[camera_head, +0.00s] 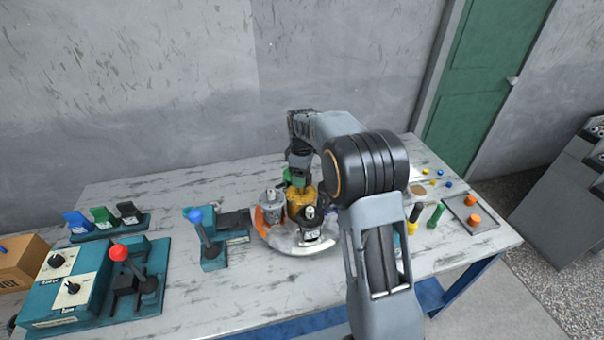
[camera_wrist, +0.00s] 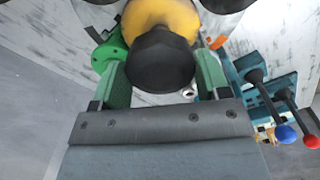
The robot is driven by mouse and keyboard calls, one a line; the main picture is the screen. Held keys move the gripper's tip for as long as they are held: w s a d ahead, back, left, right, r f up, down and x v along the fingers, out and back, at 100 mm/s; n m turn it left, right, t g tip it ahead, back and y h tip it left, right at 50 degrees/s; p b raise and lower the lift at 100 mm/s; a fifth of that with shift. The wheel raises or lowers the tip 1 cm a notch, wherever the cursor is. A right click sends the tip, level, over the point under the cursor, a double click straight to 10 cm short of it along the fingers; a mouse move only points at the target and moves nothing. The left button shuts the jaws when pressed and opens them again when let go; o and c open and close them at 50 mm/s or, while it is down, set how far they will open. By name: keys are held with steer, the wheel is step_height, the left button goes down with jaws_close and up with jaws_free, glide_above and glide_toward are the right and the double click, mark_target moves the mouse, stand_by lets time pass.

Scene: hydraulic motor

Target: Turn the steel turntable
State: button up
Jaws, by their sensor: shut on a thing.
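The round steel turntable (camera_head: 294,247) lies on the workbench, with several parts standing on it. It holds a grey cylinder (camera_head: 271,205), a yellow part (camera_head: 300,205) and a black-and-grey part (camera_head: 311,226). My gripper (camera_head: 299,182) reaches down over the back of the turntable. In the wrist view my gripper (camera_wrist: 161,62) has its two green fingers on either side of a black knob (camera_wrist: 160,62) in front of the yellow part (camera_wrist: 165,12). The fingers are shut on this knob. My arm hides the turntable's right side, and the fingertip contact is partly hidden.
A blue-knobbed lever (camera_head: 203,240) stands left of the turntable, and a teal control box (camera_head: 70,285) with a red-knobbed lever (camera_head: 120,268) is farther left. Right of my arm are a green cylinder (camera_head: 435,216) and a tray with orange pieces (camera_head: 470,213). A wall stands behind.

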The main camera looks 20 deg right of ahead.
steer(key=shift+r, duration=0.1)
steer(key=o, duration=1.3)
step_height(320, 180, up, 14)
steer(key=shift+f, duration=0.15)
